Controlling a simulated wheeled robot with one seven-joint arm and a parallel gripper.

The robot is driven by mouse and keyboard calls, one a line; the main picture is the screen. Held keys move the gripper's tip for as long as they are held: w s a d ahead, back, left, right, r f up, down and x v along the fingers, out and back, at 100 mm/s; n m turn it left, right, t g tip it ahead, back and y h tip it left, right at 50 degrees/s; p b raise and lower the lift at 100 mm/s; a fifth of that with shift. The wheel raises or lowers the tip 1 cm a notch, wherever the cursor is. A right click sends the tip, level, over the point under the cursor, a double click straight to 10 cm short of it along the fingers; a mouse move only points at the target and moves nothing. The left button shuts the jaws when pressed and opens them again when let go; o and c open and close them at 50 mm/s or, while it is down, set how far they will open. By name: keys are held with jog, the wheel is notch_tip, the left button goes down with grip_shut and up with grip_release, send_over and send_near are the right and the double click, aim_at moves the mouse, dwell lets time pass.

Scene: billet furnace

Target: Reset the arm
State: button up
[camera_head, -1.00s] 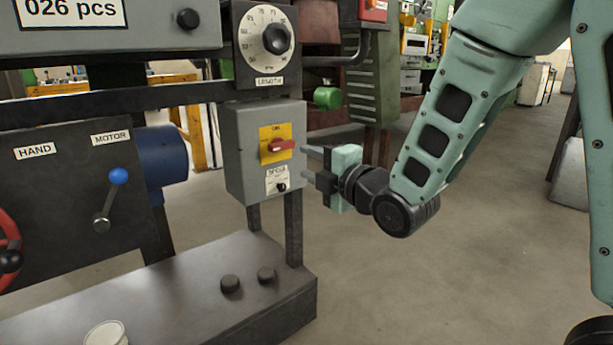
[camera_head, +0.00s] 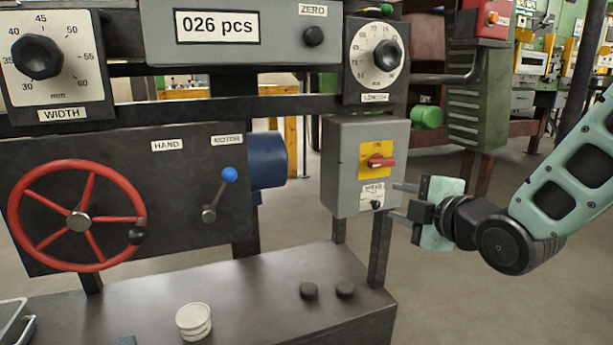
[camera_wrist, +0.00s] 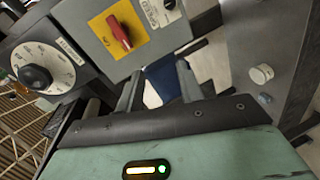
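My gripper (camera_head: 402,203) is at the right in the head view, beside the grey switch box (camera_head: 340,170). Its two fingers point left toward the box's right side and stand apart with nothing between them. They also show apart and empty in the wrist view (camera_wrist: 155,88). The box carries a red rotary switch (camera_head: 381,162) on a yellow plate, its handle roughly level, and a small black SPEED knob (camera_head: 376,204) below. In the wrist view the red switch (camera_wrist: 119,33) is at the upper left. I cannot tell whether the fingertips touch the box.
A red handwheel (camera_head: 78,218), a blue-tipped lever (camera_head: 220,192) and a LENGTH dial (camera_head: 376,56) are on the machine. A white round container (camera_head: 194,321) and two dark knobs (camera_head: 326,291) are on its base. Open floor lies at the lower right.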

jog(key=s+a+f+m+g+h+p, duration=0.25)
jog(key=s+m+g, duration=0.4)
jog(key=s, duration=0.75)
jog(key=s+a+f+m+g+h+p, duration=0.15)
jog(key=s+a+m+g+p, duration=0.3)
jog(key=s+g, duration=0.6)
jog(key=s+r+t+p, duration=0.1)
jog(key=s+r+p, duration=0.1)
jog(key=r+p, duration=1.6)
jog(key=s+d+r+t+p, duration=0.1)
jog(key=s+r+p, duration=0.1)
jog(key=r+p, duration=1.7)
jog(key=shift+d+r+m, duration=0.15)
jog(key=shift+r+m, duration=0.15)
jog(key=shift+r, duration=0.55)
